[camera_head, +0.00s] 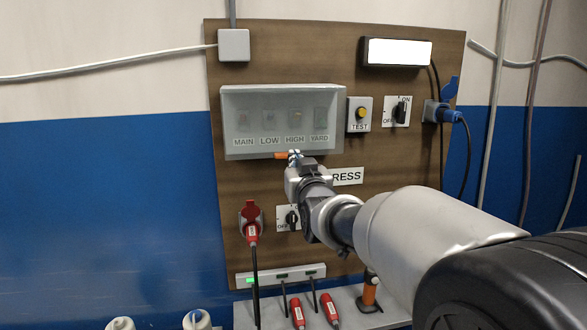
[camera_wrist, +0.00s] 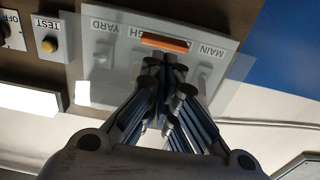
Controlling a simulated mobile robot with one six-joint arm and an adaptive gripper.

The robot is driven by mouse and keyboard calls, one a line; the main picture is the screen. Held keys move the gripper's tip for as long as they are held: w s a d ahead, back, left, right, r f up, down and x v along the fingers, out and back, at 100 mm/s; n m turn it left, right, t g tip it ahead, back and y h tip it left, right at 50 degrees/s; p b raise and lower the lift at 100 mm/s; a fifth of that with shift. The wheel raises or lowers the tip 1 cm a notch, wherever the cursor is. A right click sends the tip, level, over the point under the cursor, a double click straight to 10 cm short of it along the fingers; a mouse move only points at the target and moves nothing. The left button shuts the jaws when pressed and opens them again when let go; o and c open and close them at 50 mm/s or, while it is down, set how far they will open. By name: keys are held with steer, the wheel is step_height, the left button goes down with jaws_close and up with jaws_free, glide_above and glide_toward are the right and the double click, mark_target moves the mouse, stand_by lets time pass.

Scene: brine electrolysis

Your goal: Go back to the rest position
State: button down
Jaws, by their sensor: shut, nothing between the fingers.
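My gripper (camera_head: 295,155) is shut and empty. In the head view it is just in front of the lower edge of the grey breaker box (camera_head: 232,151), close to the orange handle (camera_head: 281,155). In the wrist view my gripper (camera_wrist: 165,62) has its fingertips together just below the orange handle (camera_wrist: 165,42); I cannot tell whether they touch it. The box has a see-through cover over switches labelled MAIN, LOW, HIGH and YARD.
The wooden panel (camera_head: 400,165) carries a TEST button (camera_head: 360,113), a rotary switch (camera_head: 402,111), a blue plug (camera_head: 447,114) and a red plug (camera_head: 252,230). Red connectors (camera_head: 298,314) and an orange-handled item (camera_head: 370,292) are below. The blue wall (camera_head: 100,210) at left is clear.

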steer(key=b+v, duration=0.1)
steer(key=v, duration=0.8)
steer(key=s+d+f+m+g+h+b, duration=0.1)
steer(key=s+d+f+g+b, duration=0.3)
steer(key=s+f, duration=0.8)
steer(key=s+d+f+m+g+h+b, duration=0.1)
steer(key=s+d+f+g+h+b, duration=0.1)
steer(key=s+d+f+g+b, duration=0.2)
steer(key=s+d+f+m+g+h+b, duration=0.1)
steer(key=s+d+f+g+b, duration=0.3)
steer(key=s+d+f, duration=0.5)
steer(key=s+f+h+b, duration=0.1)
steer(key=s+f+b, duration=0.1)
steer(key=s+f, duration=0.8)
steer(key=shift+s+f+g, duration=0.3)
steer(key=shift+f+g, duration=0.1)
steer(key=shift+f, duration=0.05)
